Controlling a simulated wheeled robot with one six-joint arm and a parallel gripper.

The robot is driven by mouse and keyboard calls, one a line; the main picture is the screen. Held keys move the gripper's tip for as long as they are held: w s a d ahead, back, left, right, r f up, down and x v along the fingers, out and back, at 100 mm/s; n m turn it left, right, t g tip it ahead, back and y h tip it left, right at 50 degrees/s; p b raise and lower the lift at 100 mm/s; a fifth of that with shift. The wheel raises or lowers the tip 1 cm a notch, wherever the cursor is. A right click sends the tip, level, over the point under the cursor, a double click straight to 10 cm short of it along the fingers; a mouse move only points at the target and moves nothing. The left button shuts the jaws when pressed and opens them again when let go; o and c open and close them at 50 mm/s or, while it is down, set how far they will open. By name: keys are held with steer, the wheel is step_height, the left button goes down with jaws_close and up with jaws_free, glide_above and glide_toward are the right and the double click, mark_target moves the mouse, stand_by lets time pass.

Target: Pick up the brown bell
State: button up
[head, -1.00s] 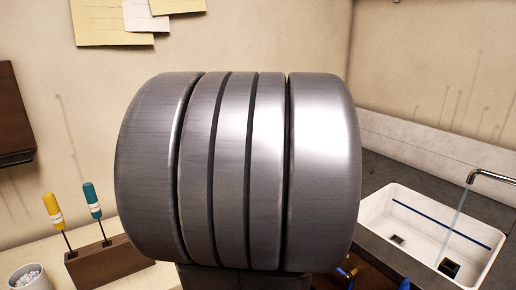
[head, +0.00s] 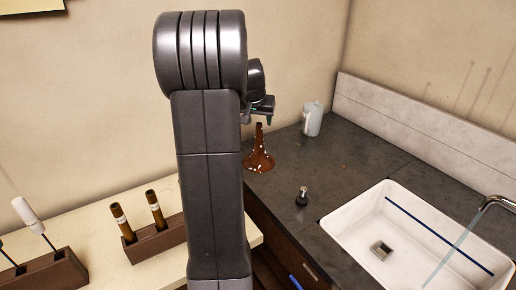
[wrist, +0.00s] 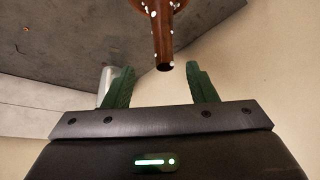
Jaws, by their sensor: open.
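The brown bell (head: 259,158) stands on the dark counter with its wide end down and its narrow stem up. It has pale spots. In the wrist view its stem (wrist: 163,42) points toward the gap between my fingers. My gripper (head: 262,108) is above the bell in the head view, partly hidden behind my arm. In the wrist view my gripper (wrist: 159,85) is open, with its two green fingers apart and nothing between them. The stem's end lies just beyond the fingertips.
A pale pitcher (head: 312,119) stands behind and right of the bell. A small dark object with a shiny top (head: 302,197) is on the counter in front. A white sink (head: 350,235) is at right. Wooden racks (head: 150,245) stand on the cream bench at left.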

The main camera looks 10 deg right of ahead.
mark_target(259, 131)
steer(key=x, duration=0.3)
steer(key=shift+f, duration=0.1)
steer(key=shift+a+p+x, duration=0.15)
steer(key=shift+p+x, duration=0.3)
steer(key=shift+x, duration=0.9)
steer(key=shift+a+p+x, duration=0.15)
steer(key=shift+p+x, duration=0.3)
steer(key=shift+x, duration=0.95)
steer(key=shift+w, duration=0.1)
jaws_close()
